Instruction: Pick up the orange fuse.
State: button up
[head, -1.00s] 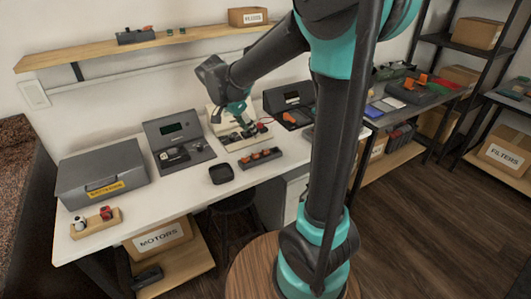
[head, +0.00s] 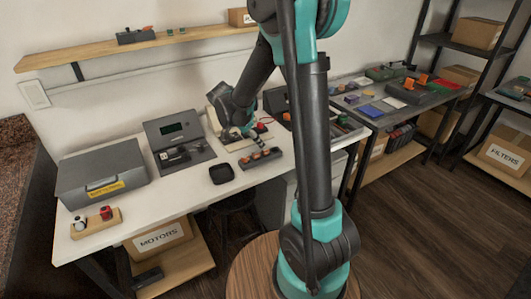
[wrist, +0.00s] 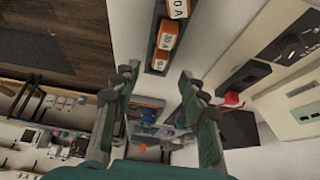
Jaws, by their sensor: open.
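A dark rack (head: 262,161) on the white bench holds several orange fuses (head: 257,155) in a row. In the wrist view the rack (wrist: 152,55) is at the top centre, with orange fuses bearing white ampere labels; one reads like "30 A" (wrist: 166,40). My gripper (head: 250,133) is just behind the rack, over the board area, and partly hides it. In the wrist view my gripper (wrist: 158,75) has its two fingers spread wide with nothing held, and the nearest fuse appears just beyond the gap between the fingertips.
A black tray (head: 221,174), a grey tester (head: 180,140) and a grey case (head: 102,175) stand to the left on the bench. A red part (wrist: 230,99) is right of the fingers.

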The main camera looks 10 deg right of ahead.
aim_at(266, 149)
jog(key=shift+x, duration=2.75)
jog(key=shift+w+d, duration=0.1)
jog(key=shift+r, duration=0.1)
grip_shut()
notch_tip(266, 149, up, 20)
